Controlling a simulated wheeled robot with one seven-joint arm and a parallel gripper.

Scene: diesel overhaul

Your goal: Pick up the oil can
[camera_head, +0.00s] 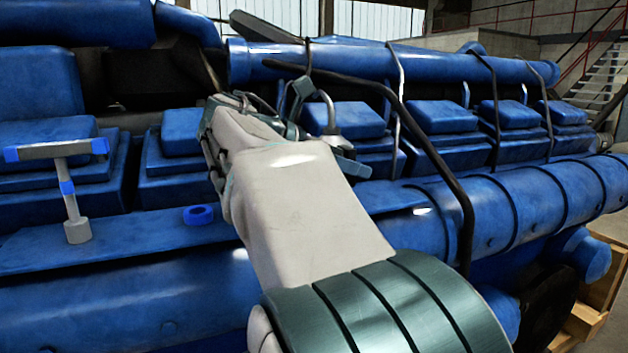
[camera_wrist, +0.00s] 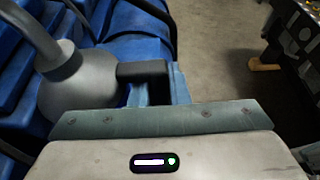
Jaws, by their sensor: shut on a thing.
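The oil can is a grey metal can with a rounded body and a curved spout. In the wrist view the oil can (camera_wrist: 80,85) is at the left, with its spout rising to the upper left and a black handle (camera_wrist: 142,70) sticking out to the right. My gripper (camera_wrist: 155,88) is shut on this handle. In the head view my gripper (camera_head: 325,130) is over the engine, and the oil can (camera_head: 328,104) shows only in part behind it. The lower part of the can is hidden, so I cannot tell whether it touches the engine.
The large blue engine (camera_head: 510,205) fills the head view. A T-handled tool (camera_head: 68,187) stands on its ledge at the left, near a blue ring (camera_head: 198,215). A black hose (camera_head: 430,150) runs close to the right of my gripper. Open floor (camera_wrist: 215,45) shows in the wrist view.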

